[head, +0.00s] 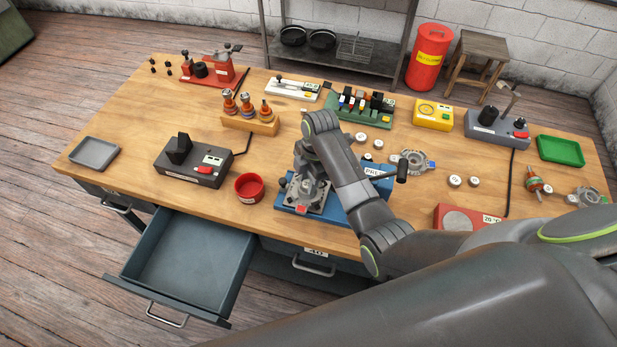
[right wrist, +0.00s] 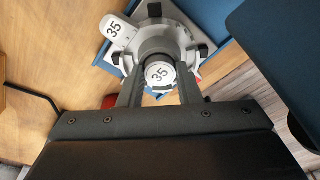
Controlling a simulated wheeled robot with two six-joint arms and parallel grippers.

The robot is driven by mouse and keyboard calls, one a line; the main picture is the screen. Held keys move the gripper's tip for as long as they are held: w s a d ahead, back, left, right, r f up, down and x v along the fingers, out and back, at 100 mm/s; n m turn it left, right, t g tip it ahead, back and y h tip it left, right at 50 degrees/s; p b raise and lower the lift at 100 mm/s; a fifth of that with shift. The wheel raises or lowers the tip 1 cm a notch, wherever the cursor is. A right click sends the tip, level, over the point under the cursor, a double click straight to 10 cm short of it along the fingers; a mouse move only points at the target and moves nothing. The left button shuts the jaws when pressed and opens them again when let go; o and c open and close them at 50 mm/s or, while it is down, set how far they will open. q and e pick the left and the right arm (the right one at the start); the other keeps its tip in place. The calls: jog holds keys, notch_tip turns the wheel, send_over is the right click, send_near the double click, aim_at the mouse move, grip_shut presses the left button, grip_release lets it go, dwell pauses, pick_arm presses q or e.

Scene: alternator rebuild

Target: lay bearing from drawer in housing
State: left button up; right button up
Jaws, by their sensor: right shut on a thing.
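The drawer (head: 190,262) at the bench's left front is pulled open and looks empty. A grey metal housing (right wrist: 153,38) with a white tag reading 35 sits on the blue press (head: 345,210). My right gripper (head: 306,184) is pointed down over the housing. In the right wrist view its fingers (right wrist: 159,88) are shut on a round bearing (right wrist: 160,74) with a white face marked 35. The bearing is at the housing's near side in that view and overlaps it. I cannot tell whether it touches the housing. My left gripper is out of view.
A red round bowl (head: 249,188) stands just left of the press. A black device (head: 193,165) and a grey tray (head: 94,153) are farther left. Several small white-faced round parts (head: 455,181) lie to the right.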

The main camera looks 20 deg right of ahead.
dwell(0.8)
jog(key=o, duration=1.1)
jog(key=shift+c, duration=0.2)
jog(key=shift+r+p, duration=0.3)
jog(key=shift+r, duration=3.65)
